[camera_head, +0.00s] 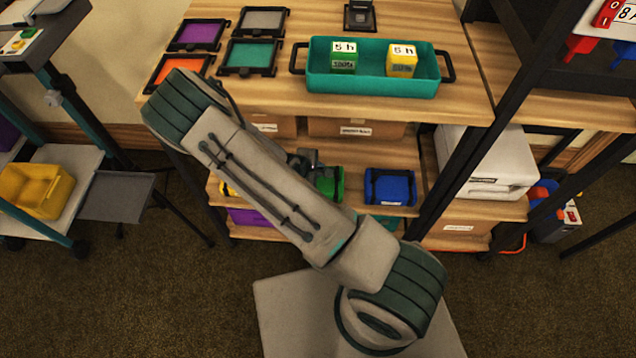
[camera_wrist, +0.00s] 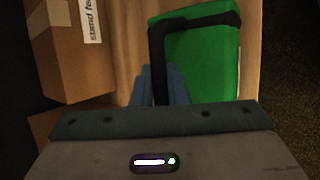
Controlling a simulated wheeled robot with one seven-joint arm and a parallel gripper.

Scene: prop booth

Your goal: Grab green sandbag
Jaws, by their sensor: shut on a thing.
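The green sandbag (camera_head: 329,184) lies on the middle shelf of the wooden rack, partly hidden behind my arm in the head view. In the wrist view the green sandbag (camera_wrist: 203,62) fills the upper middle, with a black strap along its top and left side. My gripper (camera_wrist: 160,78) is at the bag's left edge, where the strap runs down between its blue fingers. The fingers are shut on the bag at this strap. In the head view the gripper is mostly hidden by my arm.
A blue sandbag (camera_head: 390,187) sits to the right on the same shelf. Cardboard boxes (camera_wrist: 68,45) stand behind. Above is the tabletop with a teal tray (camera_head: 372,84) and coloured frames. A dark rack post (camera_head: 450,150) stands right of the shelf.

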